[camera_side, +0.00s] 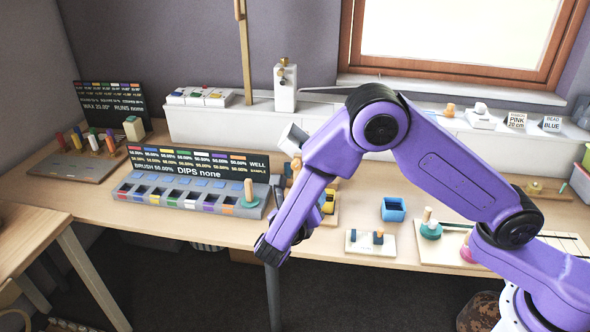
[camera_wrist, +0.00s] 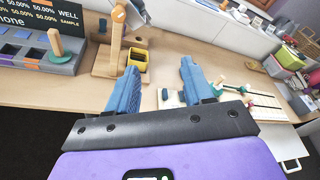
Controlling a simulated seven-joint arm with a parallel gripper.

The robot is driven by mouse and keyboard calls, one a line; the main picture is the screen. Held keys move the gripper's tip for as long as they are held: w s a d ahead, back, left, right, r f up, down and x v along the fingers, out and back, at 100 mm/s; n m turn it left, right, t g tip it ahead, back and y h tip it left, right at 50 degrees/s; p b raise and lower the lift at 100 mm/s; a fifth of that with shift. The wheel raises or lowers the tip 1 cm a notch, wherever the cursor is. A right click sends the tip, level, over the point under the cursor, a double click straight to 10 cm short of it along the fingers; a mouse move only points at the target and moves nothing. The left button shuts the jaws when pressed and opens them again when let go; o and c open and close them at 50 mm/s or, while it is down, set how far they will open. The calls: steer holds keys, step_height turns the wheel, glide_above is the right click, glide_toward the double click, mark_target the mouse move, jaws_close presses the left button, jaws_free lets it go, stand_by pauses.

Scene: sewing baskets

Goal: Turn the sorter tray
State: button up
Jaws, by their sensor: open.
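A long grey tray (camera_side: 170,203) with a row of dark compartments and coloured labels lies on the bench, left of my gripper. Its right end, with a green-based peg (camera_wrist: 54,45), shows at the left of the wrist view. I cannot tell for sure whether this is the sorter tray. My gripper (camera_wrist: 160,66) is open, with two blue fingers apart and nothing between them. In the side view my forearm points down to the bench's front edge, and the fingers are hard to make out there.
A wooden stand (camera_wrist: 112,58) with a yellow box (camera_wrist: 137,60) is beyond the fingers. A blue open box (camera_side: 393,210) and a pale board with small blocks (camera_side: 370,243) lie to the right. Bare bench top (camera_side: 440,195) shows between items.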

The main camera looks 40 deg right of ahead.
mark_target(296, 167)
steer(key=w+a+f+n+t, duration=0.4)
steer(key=n, duration=0.2)
steer(key=x, duration=1.7)
steer(key=shift+s+r, duration=0.1)
jaws_close()
